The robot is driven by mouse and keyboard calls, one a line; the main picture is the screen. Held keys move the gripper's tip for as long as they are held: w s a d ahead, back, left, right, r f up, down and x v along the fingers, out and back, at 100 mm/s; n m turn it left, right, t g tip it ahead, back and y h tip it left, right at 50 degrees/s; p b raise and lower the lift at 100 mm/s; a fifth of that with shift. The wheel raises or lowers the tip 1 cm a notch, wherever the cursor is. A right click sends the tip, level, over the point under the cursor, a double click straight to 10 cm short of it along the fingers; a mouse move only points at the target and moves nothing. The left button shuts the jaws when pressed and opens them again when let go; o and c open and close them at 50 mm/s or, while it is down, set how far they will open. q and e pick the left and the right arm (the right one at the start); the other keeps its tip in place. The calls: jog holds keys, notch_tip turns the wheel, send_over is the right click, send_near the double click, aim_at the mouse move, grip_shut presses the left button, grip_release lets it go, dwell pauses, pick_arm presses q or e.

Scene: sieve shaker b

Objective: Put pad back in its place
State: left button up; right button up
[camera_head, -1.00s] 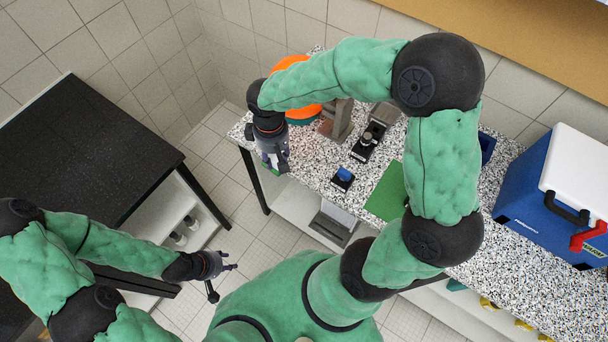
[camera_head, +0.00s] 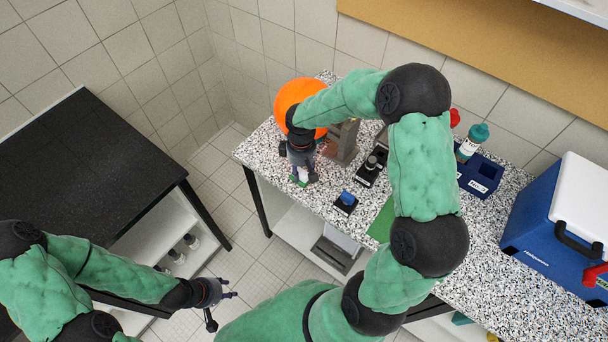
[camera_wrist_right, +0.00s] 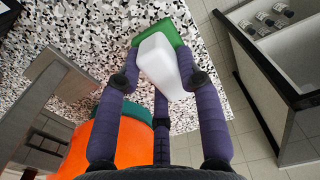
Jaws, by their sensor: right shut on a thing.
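The pad (camera_wrist_right: 158,62) is a white block with a green layer on its far side, seen in the right wrist view. My right gripper (camera_wrist_right: 160,82) is shut on its white part, with fingers on both sides. In the head view this gripper (camera_head: 302,172) is at the left end of the speckled counter (camera_head: 265,150), near its front edge. I cannot tell whether the pad touches the counter. My left gripper (camera_head: 222,292) is open and empty, over the floor, away from the counter.
An orange round object (camera_head: 297,97) and a grey stand (camera_head: 343,142) are close behind my right gripper. A black device (camera_head: 369,172), a small blue-topped item (camera_head: 345,202) and a green mat (camera_head: 382,220) lie to the right. A blue cooler (camera_head: 550,225) stands further right.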

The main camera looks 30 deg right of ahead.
aim_at(304, 175)
jog(key=shift+w+d+f, duration=0.25)
jog(key=shift+d+f, duration=0.25)
jog(key=shift+f, duration=0.2)
jog(key=shift+w+d+f, duration=0.15)
jog(key=shift+f, duration=1.55)
jog(key=shift+f+b, duration=0.2)
jog(key=shift+b, duration=0.2)
jog(key=o, duration=1)
jog(key=shift+r, duration=0.15)
